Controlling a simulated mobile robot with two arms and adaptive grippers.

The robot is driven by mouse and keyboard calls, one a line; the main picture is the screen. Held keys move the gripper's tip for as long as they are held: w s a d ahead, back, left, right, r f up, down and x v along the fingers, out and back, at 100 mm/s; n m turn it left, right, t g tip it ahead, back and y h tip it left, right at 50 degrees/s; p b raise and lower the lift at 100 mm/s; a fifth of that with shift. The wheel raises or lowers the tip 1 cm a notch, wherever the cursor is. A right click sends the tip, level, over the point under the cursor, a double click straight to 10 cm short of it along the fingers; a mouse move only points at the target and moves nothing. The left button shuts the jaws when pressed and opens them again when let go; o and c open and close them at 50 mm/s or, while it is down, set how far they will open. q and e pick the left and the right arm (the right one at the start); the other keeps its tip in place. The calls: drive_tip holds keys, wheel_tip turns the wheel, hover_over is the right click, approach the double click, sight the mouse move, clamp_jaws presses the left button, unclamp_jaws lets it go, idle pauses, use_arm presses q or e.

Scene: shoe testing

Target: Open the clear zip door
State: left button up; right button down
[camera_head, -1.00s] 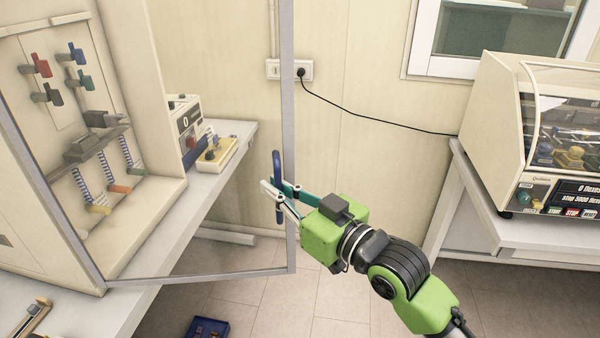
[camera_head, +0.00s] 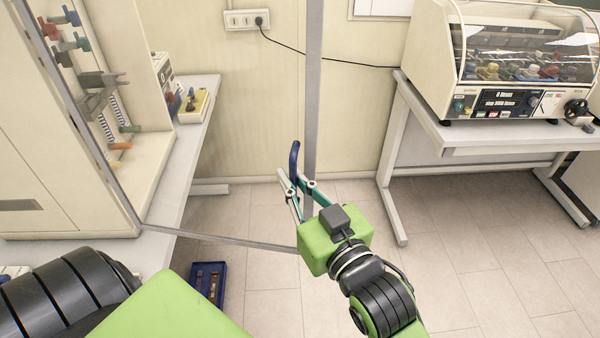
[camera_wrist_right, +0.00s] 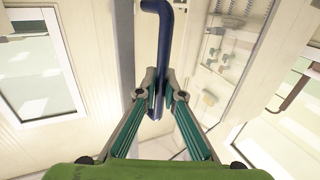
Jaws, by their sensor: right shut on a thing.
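The clear door, with a thin grey frame (camera_head: 314,80), stands swung out from the cream cabinet (camera_head: 40,165) on the left. Its clear pane is hard to make out. A blue upright handle (camera_head: 294,160) is on the door's free edge. My right gripper (camera_head: 297,186) is shut on this handle. The right wrist view also shows the blue handle (camera_wrist_right: 163,50) between the green-padded fingers of the right gripper (camera_wrist_right: 160,97). Inside the cabinet are coloured clamps (camera_head: 68,16) and springs. My left arm crosses the lower left; its gripper is out of view.
A blue tray (camera_head: 208,280) lies low beneath the door. A domed machine (camera_head: 520,65) stands on a table at right. Open tiled floor lies right of my gripper.

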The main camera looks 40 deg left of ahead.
drive_tip(key=shift+w, duration=0.1)
idle(0.3)
drive_tip(key=c, duration=2.2)
unclamp_jaws()
drive_tip(key=shift+d, duration=0.1)
drive_tip(key=shift+o, duration=0.2)
drive_tip(key=shift+d, duration=0.1)
drive_tip(key=shift+d+f, duration=0.1)
drive_tip(key=v, duration=1.2)
